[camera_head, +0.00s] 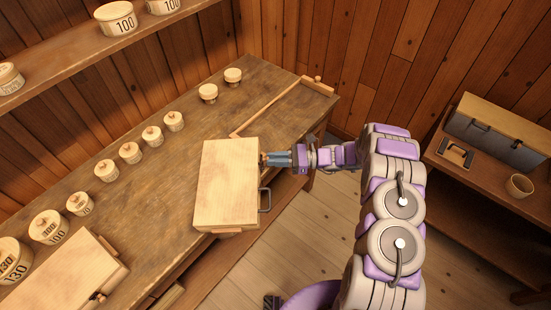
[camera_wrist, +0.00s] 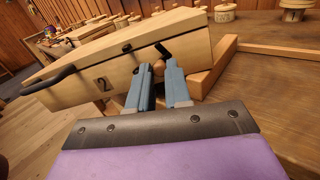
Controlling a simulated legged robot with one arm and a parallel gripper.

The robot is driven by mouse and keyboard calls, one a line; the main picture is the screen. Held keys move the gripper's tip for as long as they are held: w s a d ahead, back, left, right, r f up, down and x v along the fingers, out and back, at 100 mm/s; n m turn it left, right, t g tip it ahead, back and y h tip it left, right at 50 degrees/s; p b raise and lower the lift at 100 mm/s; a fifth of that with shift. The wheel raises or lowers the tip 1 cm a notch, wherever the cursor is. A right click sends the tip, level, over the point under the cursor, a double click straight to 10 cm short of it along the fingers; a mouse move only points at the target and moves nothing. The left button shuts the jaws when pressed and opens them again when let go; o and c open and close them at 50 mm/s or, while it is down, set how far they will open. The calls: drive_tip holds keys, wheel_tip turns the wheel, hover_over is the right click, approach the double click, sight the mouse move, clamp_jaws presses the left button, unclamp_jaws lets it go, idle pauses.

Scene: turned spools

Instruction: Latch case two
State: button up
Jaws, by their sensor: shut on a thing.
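Case two (camera_head: 228,180) is a pale wooden case with its lid down, lying on the workbench near the front edge. In the wrist view its side (camera_wrist: 110,75) bears a black "2", a dark carry handle (camera_wrist: 48,81) and small black fittings. One black fitting (camera_wrist: 163,51) is tilted just above my fingertips. My gripper (camera_head: 268,159) is at the case's right side. In the wrist view my gripper's blue fingers (camera_wrist: 158,72) close around a small round wooden knob (camera_wrist: 158,65) at that side. The fingers partly hide the knob, and whether the latch is engaged cannot be told.
Another wooden case (camera_head: 68,275) lies at the bench's lower left. Several lidded spools (camera_head: 131,153) line the bench (camera_head: 190,125) behind. A wooden strip (camera_head: 268,105) lies beyond case two. A side shelf at right holds a grey box (camera_head: 495,130) and a cup (camera_head: 519,186).

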clamp_jaws()
drive_tip(key=shift+r+n, duration=0.15)
drive_tip(key=shift+n, duration=0.25)
drive_tip(key=n, duration=0.2)
drive_tip(key=r+n, duration=0.1)
drive_tip(key=n, duration=0.1)
drive_tip(key=n+b, duration=0.1)
drive_tip(key=n, duration=0.1)
drive_tip(key=shift+s+a+r+g, duration=0.1)
drive_tip(key=shift+s+r+g, duration=0.05)
drive_tip(key=shift+s+g, duration=0.15)
drive_tip(key=n+b, duration=0.1)
drive_tip(key=n, duration=0.1)
drive_tip(key=s+n+b, duration=0.1)
drive_tip(key=n+b, duration=0.2)
drive_tip(key=n, duration=0.1)
drive_tip(key=shift+s+r+g, duration=0.25)
drive_tip(key=shift+r+g, duration=0.05)
drive_tip(key=shift+r, duration=0.1)
drive_tip(key=shift+n, duration=0.3)
drive_tip(key=o, duration=0.7)
unclamp_jaws()
drive_tip(key=shift+r, duration=0.1)
drive_tip(key=shift+c, duration=0.2)
